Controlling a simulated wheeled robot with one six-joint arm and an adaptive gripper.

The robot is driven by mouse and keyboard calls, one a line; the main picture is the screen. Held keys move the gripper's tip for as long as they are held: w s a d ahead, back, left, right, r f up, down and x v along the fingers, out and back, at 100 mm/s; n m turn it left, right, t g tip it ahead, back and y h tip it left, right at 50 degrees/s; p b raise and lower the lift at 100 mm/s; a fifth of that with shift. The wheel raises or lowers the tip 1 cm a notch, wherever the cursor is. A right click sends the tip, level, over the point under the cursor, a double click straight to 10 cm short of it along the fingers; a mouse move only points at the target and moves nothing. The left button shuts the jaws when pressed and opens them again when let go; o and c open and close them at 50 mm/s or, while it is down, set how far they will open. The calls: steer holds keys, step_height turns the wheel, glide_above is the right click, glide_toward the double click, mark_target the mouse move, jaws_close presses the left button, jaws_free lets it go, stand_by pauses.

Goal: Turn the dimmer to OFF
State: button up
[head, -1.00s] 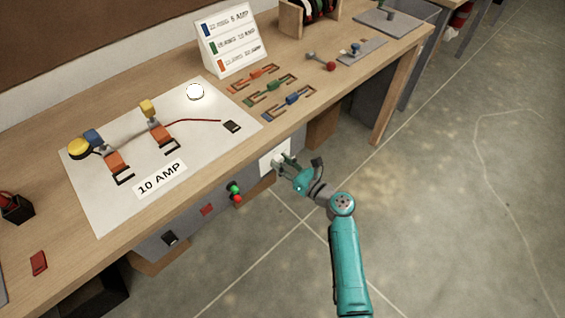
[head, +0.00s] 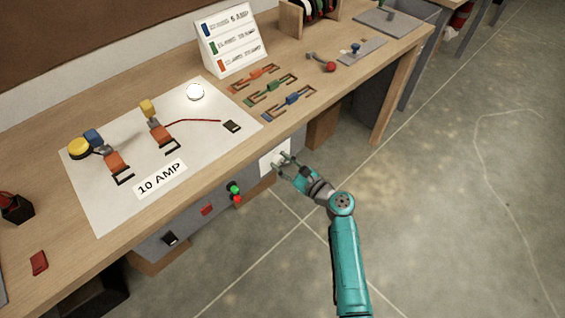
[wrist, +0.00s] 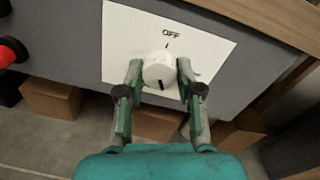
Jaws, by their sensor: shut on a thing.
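The dimmer knob (wrist: 158,70) is a round white knob on a white plate (wrist: 120,45) fixed to the bench's grey front panel. The word OFF (wrist: 171,33) is printed above the knob, with a short tick under it. A dark mark on the knob's face points downward and slightly right, away from OFF. My gripper (wrist: 160,80) has its fingers on the left and right sides of the knob and is shut on it. In the head view my gripper (head: 282,163) reaches the white plate (head: 272,150), and its fingers partly hide the knob.
A red button (wrist: 10,52) is on the panel left of the plate. Cardboard boxes (wrist: 50,98) stand below the panel. The wooden bench top (head: 240,140) overhangs it, with a 10 AMP board (head: 95,200) on top. The floor on the right is clear.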

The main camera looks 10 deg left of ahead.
steer(key=n, duration=0.4)
steer(key=shift+n, duration=0.3)
steer(key=n, duration=0.4)
steer(key=shift+h, duration=0.3)
steer(key=n, duration=0.4)
steer(key=shift+n+t, duration=0.3)
steer(key=shift+t, duration=0.1)
steer(key=n, duration=0.3)
steer(key=shift+s, duration=0.1)
steer(key=n, duration=0.6)
steer(key=shift+t+h, duration=0.3)
steer(key=shift+t, duration=0.1)
steer(key=n, duration=0.6)
steer(key=shift+f+n, duration=0.1)
steer(key=shift+n, duration=0.2)
steer(key=o, duration=1.2)
steer(key=shift+c, duration=0.2)
steer(key=shift+s, duration=0.1)
